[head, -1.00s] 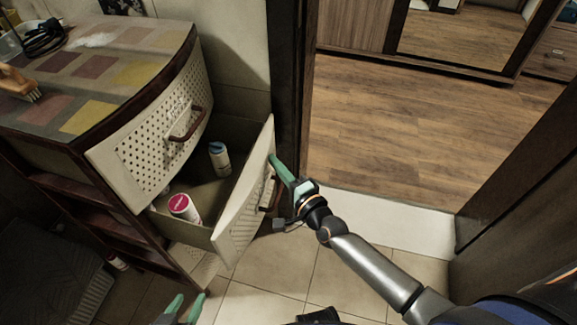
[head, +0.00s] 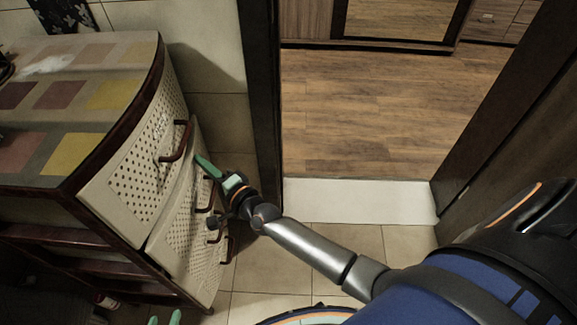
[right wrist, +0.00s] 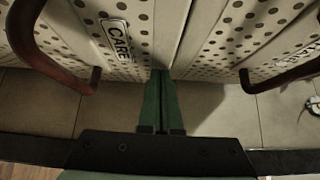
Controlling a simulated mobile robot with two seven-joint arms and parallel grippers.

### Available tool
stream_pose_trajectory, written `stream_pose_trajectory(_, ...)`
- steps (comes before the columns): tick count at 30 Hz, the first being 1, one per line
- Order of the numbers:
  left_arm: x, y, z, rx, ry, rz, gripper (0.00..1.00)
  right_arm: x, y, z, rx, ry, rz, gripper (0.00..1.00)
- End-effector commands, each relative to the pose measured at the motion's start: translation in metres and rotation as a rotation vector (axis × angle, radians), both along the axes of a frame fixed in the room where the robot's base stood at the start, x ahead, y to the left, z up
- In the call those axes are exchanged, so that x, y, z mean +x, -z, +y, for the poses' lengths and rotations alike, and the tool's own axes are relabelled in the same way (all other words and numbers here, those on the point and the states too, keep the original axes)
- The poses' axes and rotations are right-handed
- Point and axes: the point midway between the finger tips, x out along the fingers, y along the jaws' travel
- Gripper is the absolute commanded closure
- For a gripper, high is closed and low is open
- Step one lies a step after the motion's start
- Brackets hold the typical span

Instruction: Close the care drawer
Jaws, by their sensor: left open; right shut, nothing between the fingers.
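The care drawer (head: 178,235) is the perforated cream drawer below the top one. Its front sits close to the cabinet and its inside is hidden; I cannot tell if it is fully flush. A CARE label (right wrist: 116,36) shows on the left panel in the right wrist view. My right gripper (head: 202,162) is shut and empty, its tips at the drawer front near the top edge. In the right wrist view its fingers (right wrist: 162,76) reach the seam between two panels. My left gripper (head: 164,319) is open at the bottom edge, only its green tips showing, apart from the drawer.
The top drawer (head: 125,170) is above, with a dark curved handle (head: 178,145). Another handle (head: 228,246) shows lower down. Open shelves (head: 65,237) are at left. A dark door frame (head: 262,110) stands right of the cabinet.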

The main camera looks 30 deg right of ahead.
Motion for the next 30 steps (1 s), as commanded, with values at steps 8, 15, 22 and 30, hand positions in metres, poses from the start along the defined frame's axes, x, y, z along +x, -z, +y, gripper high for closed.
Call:
stream_pose_trajectory(8,-0.002,0.003,0.000,0.001,0.000,0.003,0.50,0.010,0.000,0.014,0.000,0.000,0.000,1.00)
stream_pose_trajectory(15,-0.006,0.004,0.001,0.001,-0.001,0.010,0.50,0.012,-0.001,0.018,-0.001,-0.002,-0.001,1.00)
stream_pose_trajectory(22,-0.005,0.004,0.001,0.001,-0.001,0.009,0.50,0.012,-0.003,0.020,0.002,-0.006,-0.003,1.00)
stream_pose_trajectory(30,-0.003,0.003,0.002,0.003,0.001,0.003,0.50,0.012,-0.004,0.021,0.003,-0.008,-0.004,1.00)
